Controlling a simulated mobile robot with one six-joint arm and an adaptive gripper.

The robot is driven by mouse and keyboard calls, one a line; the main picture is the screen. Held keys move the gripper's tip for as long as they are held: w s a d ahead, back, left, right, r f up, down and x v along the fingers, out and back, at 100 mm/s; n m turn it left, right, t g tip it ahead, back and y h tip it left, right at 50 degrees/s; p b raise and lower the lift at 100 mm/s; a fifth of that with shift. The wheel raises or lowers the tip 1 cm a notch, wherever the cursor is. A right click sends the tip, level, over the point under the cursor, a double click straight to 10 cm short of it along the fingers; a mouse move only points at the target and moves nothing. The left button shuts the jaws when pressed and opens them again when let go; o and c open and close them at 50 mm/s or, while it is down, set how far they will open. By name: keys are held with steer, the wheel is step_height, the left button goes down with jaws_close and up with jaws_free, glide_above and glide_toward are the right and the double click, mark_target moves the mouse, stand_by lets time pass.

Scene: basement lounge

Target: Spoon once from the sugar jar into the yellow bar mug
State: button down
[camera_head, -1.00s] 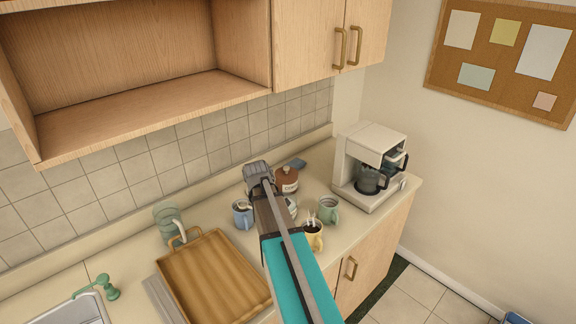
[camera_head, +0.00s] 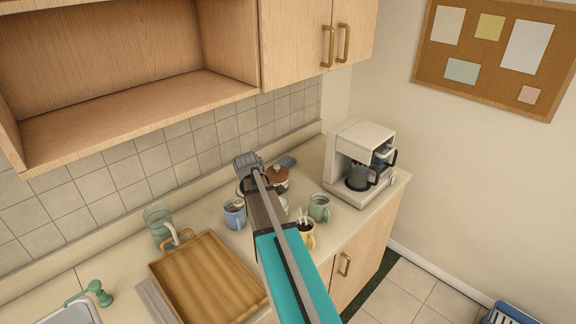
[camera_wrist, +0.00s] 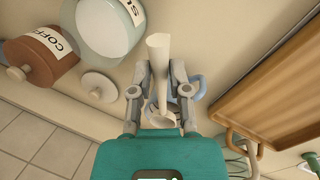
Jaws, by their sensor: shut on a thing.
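My gripper (camera_wrist: 160,95) is shut on a pale spoon (camera_wrist: 158,48), which points away between the fingers; whether it carries sugar I cannot tell. The sugar jar (camera_wrist: 112,28), pale green-white with a partly visible "SU" label, stands open just left of the spoon in the wrist view. A white lid (camera_wrist: 98,86) lies near it. In the head view my gripper (camera_head: 249,165) is over the back of the counter and largely hides the sugar jar.
A brown coffee jar (camera_head: 277,178) stands behind. A blue mug (camera_head: 234,215) and a green mug (camera_head: 319,208) flank my arm. A wooden tray (camera_head: 214,238) fills the counter at left. A coffee maker (camera_head: 357,160) stands at right. A cupboard (camera_head: 110,110) hangs above.

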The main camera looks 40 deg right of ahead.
steer(key=w+d+r+n+g+h+p, duration=0.1)
steer(key=d+r+n+g+h+p, duration=0.1)
steer(key=d+r+n+h, duration=0.3)
steer(key=d+r+p, duration=0.1)
steer(key=d+r, duration=0.3)
steer(key=d, duration=0.4)
steer(key=shift+w+n+g+h+p, duration=0.3)
steer(key=shift+h+p, duration=0.1)
steer(key=shift+f, duration=0.2)
steer(key=shift+y, duration=0.5)
step_height(320, 180, down, 8)
steer(key=b, duration=0.6)
steer(key=shift+r+b, duration=0.15)
steer(key=shift+b, duration=0.25)
steer(key=shift+s+d+r+m+t+y+p, duration=0.15)
steer(key=shift+s+d+r+t+y+p, duration=0.45)
steer(key=shift+y+p, duration=0.45)
steer(key=shift+s+d+r+m+t+y+p, duration=0.1)
steer(key=shift+s+d+r+t+y+p, duration=0.25)
steer(key=shift+d+t+y+p, duration=0.65)
steer(key=shift+s+d+r+m+t+y+p, duration=0.15)
steer(key=shift+s+d+r+t+y+p, duration=0.35)
steer(key=shift+y+p, duration=0.55)
steer(key=shift+w+a, duration=0.1)
steer(key=shift+w, duration=0.05)
